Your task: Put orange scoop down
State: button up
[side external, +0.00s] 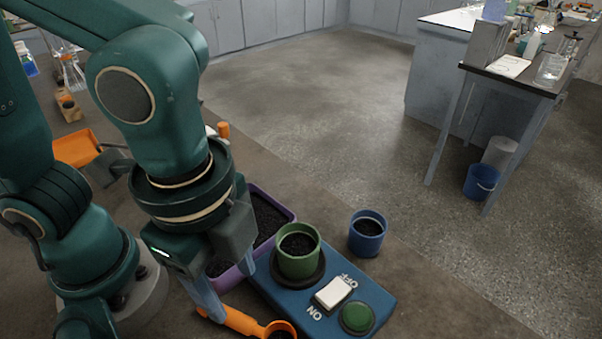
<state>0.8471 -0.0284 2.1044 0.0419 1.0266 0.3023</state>
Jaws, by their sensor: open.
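The orange scoop (243,321) lies low at the bottom of the view, in front of the blue shaker base. Its bowl (279,329) is partly cut off by the lower edge of the picture and looks dark inside. My gripper (216,304) points down at the handle end of the scoop, with its jaws open. A grey finger is right beside the handle; I cannot tell whether it touches.
The blue shaker base (378,297) carries a green cup (299,265) of black grains, a white switch (334,293) and a green button (357,317). A blue cup (367,236) stands behind it. A purple tray (284,208) of black grains is partly hidden by my gripper.

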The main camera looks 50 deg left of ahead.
jog(key=w+a+r+n+t, duration=0.2)
jog(key=a+n, duration=0.4)
jog(key=w+a+r+n+t, duration=0.2)
jog(key=a+n, duration=0.4)
jog(key=a, duration=0.1)
jog(key=shift+w+r+n+t, duration=0.15)
jog(key=shift+w+n+t, duration=0.2)
jog(key=shift+n+t, duration=0.05)
jog(key=shift+o, duration=0.5)
jog(key=shift+a+n, duration=0.25)
jog(key=shift+n, duration=0.05)
jog(key=shift+d, duration=0.1)
